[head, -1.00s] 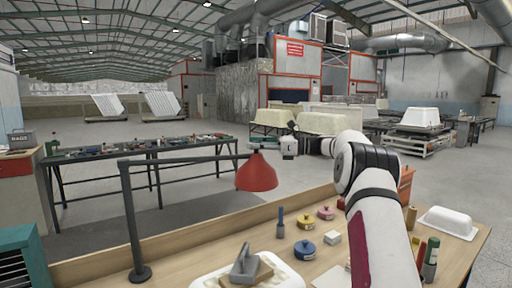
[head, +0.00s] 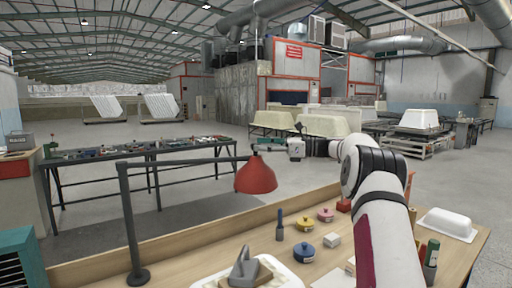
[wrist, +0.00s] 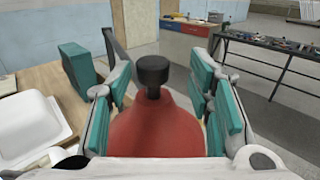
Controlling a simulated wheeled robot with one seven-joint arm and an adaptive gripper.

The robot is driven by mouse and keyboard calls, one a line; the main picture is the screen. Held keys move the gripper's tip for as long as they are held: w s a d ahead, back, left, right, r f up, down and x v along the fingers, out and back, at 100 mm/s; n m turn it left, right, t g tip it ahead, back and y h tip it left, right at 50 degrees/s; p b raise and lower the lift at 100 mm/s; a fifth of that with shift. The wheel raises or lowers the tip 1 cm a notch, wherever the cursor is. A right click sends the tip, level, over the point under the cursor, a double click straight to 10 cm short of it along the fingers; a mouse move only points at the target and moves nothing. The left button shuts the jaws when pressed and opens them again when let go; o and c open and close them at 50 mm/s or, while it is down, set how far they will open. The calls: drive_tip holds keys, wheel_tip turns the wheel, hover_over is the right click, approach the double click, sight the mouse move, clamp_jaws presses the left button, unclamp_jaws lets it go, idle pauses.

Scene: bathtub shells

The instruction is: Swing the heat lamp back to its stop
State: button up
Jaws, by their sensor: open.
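The heat lamp has a red shade (head: 256,175) hanging at the end of a dark horizontal arm (head: 185,162). That arm runs right from an upright dark post (head: 130,225) on the workbench. My gripper (head: 262,149) is at the top of the shade, reaching in from the right. In the wrist view my gripper (wrist: 163,85) is open. Its teal-padded fingers stand on either side of the red shade (wrist: 157,130) and its black cap (wrist: 153,72). Gaps show beside the cap; whether a finger touches the shade is unclear. The lamp's stop cannot be made out.
The wooden workbench (head: 185,262) holds blue (head: 304,252), yellow (head: 306,223) and pink (head: 325,215) round containers. A white tray (head: 215,280) with a grey-handled tool is at the front. A white tub shell (head: 448,223) stands at right. A dark table (head: 150,152) with tools stands behind.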

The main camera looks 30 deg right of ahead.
drive_tip(key=v, duration=0.9)
drive_tip(key=shift+s+d, duration=0.1)
